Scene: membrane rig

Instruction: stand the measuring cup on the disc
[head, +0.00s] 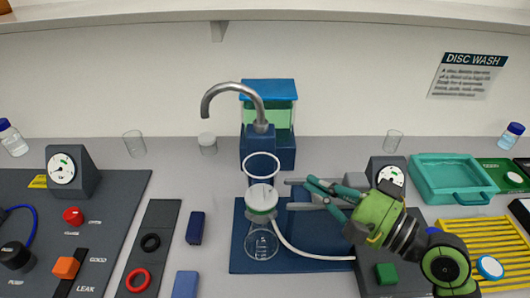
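A clear cup with a white rim (262,160), which looks like the measuring cup, is upright in the middle of the head view. It appears to stand on the white disc (262,198) at the top of the conical glass flask (261,243). My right gripper (288,195) is just right of the cup and disc. A narrow gap seems to separate the fingertips from the cup. The cup's exact lower edge is hard to make out. My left gripper is out of view.
A curved metal tap (233,90) rises behind the cup. The flask stands on a dark blue mat (240,262), with a white hose (300,252) running right. A teal tray (415,180) and yellow rack (475,228) are at right. Small glasses (134,145) stand at the back.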

